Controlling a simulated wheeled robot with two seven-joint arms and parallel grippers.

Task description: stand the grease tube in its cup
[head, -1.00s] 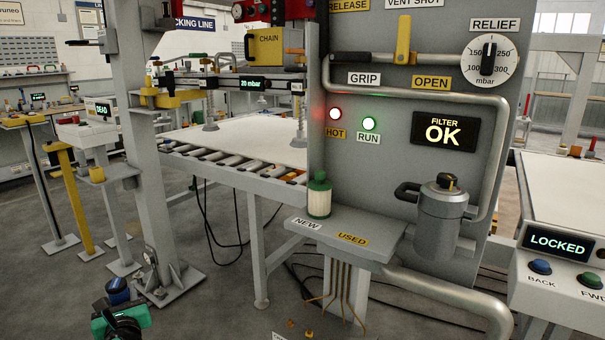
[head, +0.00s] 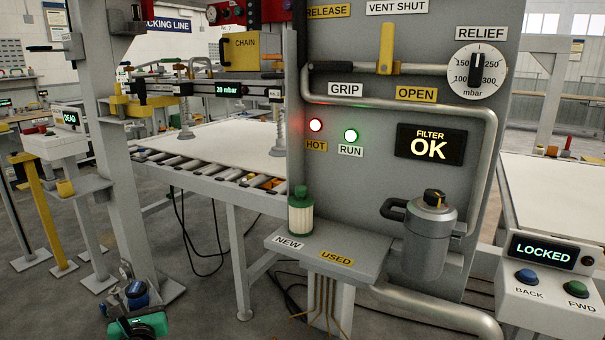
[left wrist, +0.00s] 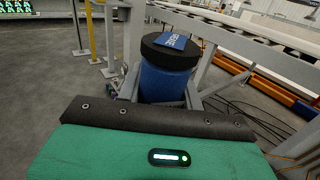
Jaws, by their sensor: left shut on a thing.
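My left gripper (head: 128,312), green and black, is at the bottom left of the head view, shut on the blue grease tube (head: 136,293). In the left wrist view the tube (left wrist: 165,82) is a blue cylinder with a black end and a blue label, just beyond the dark-edged green part of my gripper; its lower part is hidden. My right gripper is not in view.
The grey post (head: 125,190) stands just behind my left gripper. A grey panel with a shelf (head: 340,255) holds a green-capped filter (head: 300,212) and a grey canister (head: 428,235). A roller conveyor (head: 215,172) lies behind. Open floor shows between post and shelf.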

